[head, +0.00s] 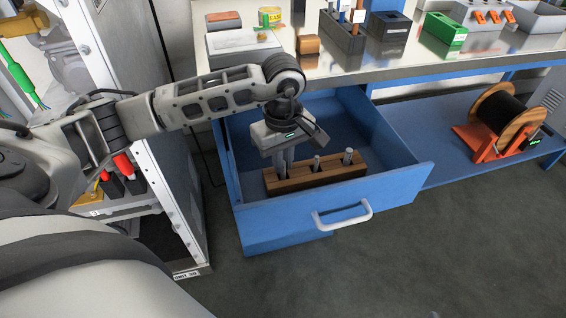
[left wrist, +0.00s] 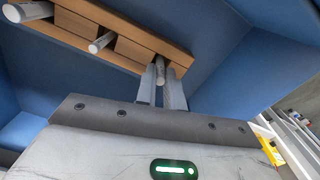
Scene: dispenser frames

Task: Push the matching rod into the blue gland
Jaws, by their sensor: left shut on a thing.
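A wooden block (head: 325,175) holding upright grey rods lies in the open blue drawer; it also shows in the left wrist view (left wrist: 125,45). My left gripper (head: 284,163) points down at the block's left end. Its fingers (left wrist: 161,84) are shut on a grey rod (left wrist: 160,66) at one end of the block. The held rod's lower end is hidden, so I cannot tell whether it is still seated. Two other rods, a middle one (head: 317,163) and an end one (head: 348,157), stand free of the gripper. I cannot make out the blue gland.
The drawer front (head: 330,215) with its white handle (head: 343,216) and the drawer walls surround the block. The metal bench top (head: 350,66) above carries several boxes and holders. A cable reel (head: 500,112) stands on the lower shelf at right. An open cabinet is at left.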

